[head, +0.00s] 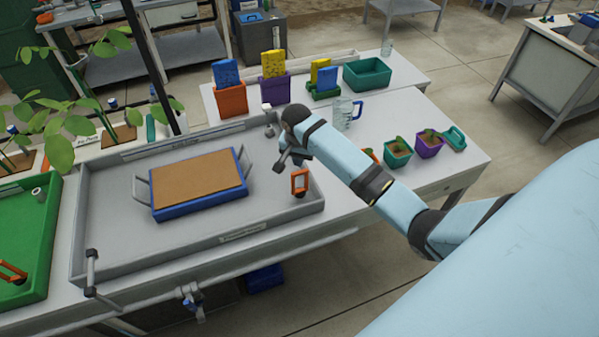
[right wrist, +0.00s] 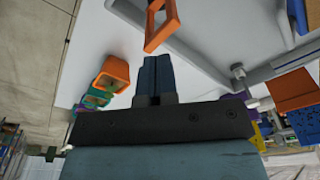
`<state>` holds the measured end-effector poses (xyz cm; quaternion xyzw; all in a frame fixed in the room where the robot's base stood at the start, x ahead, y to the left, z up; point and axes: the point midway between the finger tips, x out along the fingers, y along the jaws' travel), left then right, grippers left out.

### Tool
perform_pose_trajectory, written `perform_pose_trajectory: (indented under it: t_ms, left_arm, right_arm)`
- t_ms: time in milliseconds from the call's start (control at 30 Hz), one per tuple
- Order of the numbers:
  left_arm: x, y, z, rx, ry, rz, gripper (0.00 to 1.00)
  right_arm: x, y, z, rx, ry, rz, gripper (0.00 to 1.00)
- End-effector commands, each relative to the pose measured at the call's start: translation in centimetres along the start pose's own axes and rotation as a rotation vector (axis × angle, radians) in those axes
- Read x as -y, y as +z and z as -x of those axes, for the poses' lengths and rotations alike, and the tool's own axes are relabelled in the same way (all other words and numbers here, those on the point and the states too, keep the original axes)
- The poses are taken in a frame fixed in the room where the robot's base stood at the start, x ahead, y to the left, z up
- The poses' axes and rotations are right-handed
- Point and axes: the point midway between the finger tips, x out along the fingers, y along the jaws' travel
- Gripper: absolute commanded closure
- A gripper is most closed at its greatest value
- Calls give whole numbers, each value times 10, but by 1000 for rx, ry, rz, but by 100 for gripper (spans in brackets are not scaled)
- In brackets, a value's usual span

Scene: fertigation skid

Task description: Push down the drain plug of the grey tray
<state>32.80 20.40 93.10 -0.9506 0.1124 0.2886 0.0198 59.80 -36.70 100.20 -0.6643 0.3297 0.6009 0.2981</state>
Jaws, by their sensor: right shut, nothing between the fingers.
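The grey tray (head: 100,218) lies on the bench and holds a blue tray with a brown top (head: 200,183). An orange loop handle (head: 299,181) on a dark base stands in its right part, apparently the drain plug; how far down it sits I cannot tell. My right gripper (head: 281,168) is just behind and left of the orange loop in the head view, shut and empty. In the right wrist view its closed dark fingers (right wrist: 155,62) point toward the orange loop (right wrist: 162,24); contact cannot be told. My left gripper is not in view.
A green tray (head: 40,225) at the left has a similar orange handle (head: 12,270). A clear jug (head: 346,113) and several small pots (head: 398,153) stand right of the grey tray, near my right arm. Coloured holders (head: 231,98) stand behind.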

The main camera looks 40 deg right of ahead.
Motion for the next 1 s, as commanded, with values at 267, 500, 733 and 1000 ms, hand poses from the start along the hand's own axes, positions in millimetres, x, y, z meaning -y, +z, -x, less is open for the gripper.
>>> perform_pose_trajectory:
  t_ms: [267, 500, 733, 1000]
  left_arm:
    - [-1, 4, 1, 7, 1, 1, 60]
    - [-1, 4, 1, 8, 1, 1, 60]
    - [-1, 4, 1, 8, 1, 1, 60]
    - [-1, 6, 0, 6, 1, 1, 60]
  right_arm:
    - [0, 0, -33, 1, 1, 0, 100]
    - [0, 0, -44, 0, 0, 0, 100]
    - [0, 0, -44, 0, 0, 0, 100]
    - [0, 1, -54, 1, 1, 0, 100]
